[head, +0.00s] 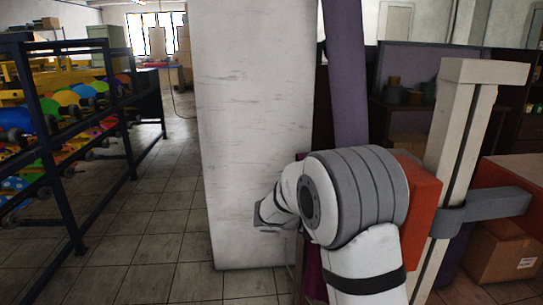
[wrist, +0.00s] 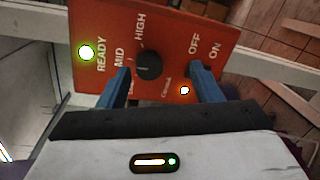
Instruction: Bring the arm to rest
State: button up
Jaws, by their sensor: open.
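My arm (head: 365,240) is bent in front of the head camera, with its big grey joint at the middle right. The gripper end is mostly hidden behind it in that view. In the wrist view my gripper (wrist: 160,70) has two blue fingers spread wide, with nothing between them that I hold. Beyond the fingers is an orange control box (wrist: 210,45) with a black knob (wrist: 148,66), in line with the gap. I cannot tell how far off it is. A lit green lamp (wrist: 86,53) is by READY, and a small lamp (wrist: 184,90) glows near the right finger.
A white pillar (head: 255,130) stands close at the centre. A pale post (head: 455,150) with a grey clamp (head: 490,205) and orange parts stands right of my arm. Tiled floor (head: 165,240) is free between rack and pillar.

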jog(key=s+d+r+g+y+p, duration=0.15)
jog(key=s+y, duration=0.25)
jog(key=s, duration=0.4)
jog(key=s+a+m+t+y+p, duration=0.3)
jog(key=s+a+y, duration=0.7)
jog(key=s, duration=0.5)
jog(key=t+y+p, duration=0.1)
jog(key=y+p, duration=0.1)
jog(key=shift+s+a+r+m+y, duration=0.2)
jog(key=shift+r+m+y, duration=0.05)
jog(key=shift+m+y, duration=0.05)
jog(key=shift+c, duration=0.5)
